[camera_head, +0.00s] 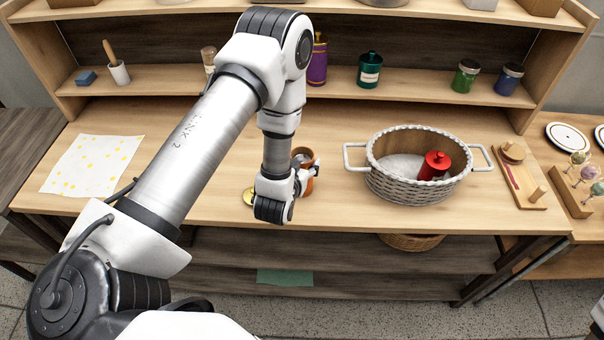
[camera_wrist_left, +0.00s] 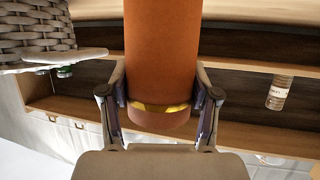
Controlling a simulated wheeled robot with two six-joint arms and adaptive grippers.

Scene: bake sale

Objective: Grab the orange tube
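The orange tube (camera_head: 308,186) stands on the table in the middle of the head view, partly hidden behind my left wrist. In the left wrist view the orange tube (camera_wrist_left: 162,60) fills the middle, with a yellow band near its lower end in that picture. My left gripper (camera_wrist_left: 161,85) has one finger on each side of the tube, very close to its walls. Whether the fingers press on it cannot be told. In the head view my left gripper (camera_head: 306,178) is mostly hidden by the wrist. My right gripper is not in view.
A wicker basket (camera_head: 400,188) with a red canister (camera_head: 434,165) stands to the right of the tube. A round yellow piece (camera_head: 248,196) lies just left of my wrist. A spotted sheet (camera_head: 92,166) lies at the left. Bottles and jars stand on the shelf (camera_head: 430,93) behind.

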